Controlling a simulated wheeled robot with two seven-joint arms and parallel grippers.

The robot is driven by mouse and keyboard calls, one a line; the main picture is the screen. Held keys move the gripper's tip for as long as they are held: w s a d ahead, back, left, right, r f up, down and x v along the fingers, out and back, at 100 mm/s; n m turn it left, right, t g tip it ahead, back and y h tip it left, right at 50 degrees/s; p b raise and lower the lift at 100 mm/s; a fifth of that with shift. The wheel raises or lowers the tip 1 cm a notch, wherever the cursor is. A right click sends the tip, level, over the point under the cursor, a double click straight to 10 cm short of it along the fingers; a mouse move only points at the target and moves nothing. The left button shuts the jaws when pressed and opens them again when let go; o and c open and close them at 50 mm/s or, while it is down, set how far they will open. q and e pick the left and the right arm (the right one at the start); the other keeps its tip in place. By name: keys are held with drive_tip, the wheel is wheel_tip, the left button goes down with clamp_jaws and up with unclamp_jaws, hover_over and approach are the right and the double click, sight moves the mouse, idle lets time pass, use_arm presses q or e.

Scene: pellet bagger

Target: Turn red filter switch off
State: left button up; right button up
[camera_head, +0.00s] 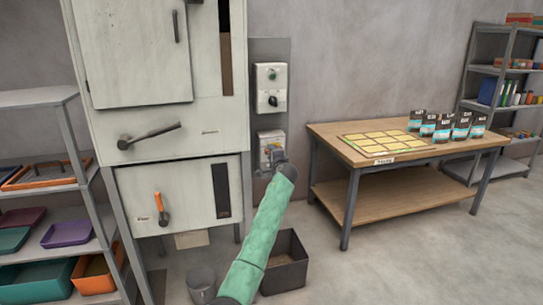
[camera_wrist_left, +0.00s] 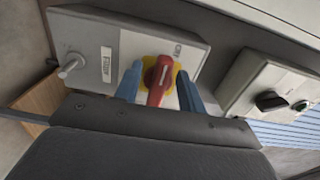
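The red filter switch (camera_wrist_left: 160,80) is a red rotary handle on a yellow plate, on the front of a pale grey box (camera_wrist_left: 91,42) labelled "Filter". My right gripper is not in view.
A second box (camera_head: 271,88) with a black knob and a green button is mounted above. The pale machine cabinet (camera_head: 165,60) stands to the left. A dark bin (camera_head: 284,275) is on the floor below, and a wooden table (camera_head: 335,140) with bags stands right.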

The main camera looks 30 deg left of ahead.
use_arm(q)
drive_tip(key=shift+d, duration=0.1)
drive_tip(key=b+v, duration=0.1)
drive_tip(key=v, duration=0.6)
drive_tip(key=shift+s+d, duration=0.2)
drive_tip(key=shift+s, duration=0.05)
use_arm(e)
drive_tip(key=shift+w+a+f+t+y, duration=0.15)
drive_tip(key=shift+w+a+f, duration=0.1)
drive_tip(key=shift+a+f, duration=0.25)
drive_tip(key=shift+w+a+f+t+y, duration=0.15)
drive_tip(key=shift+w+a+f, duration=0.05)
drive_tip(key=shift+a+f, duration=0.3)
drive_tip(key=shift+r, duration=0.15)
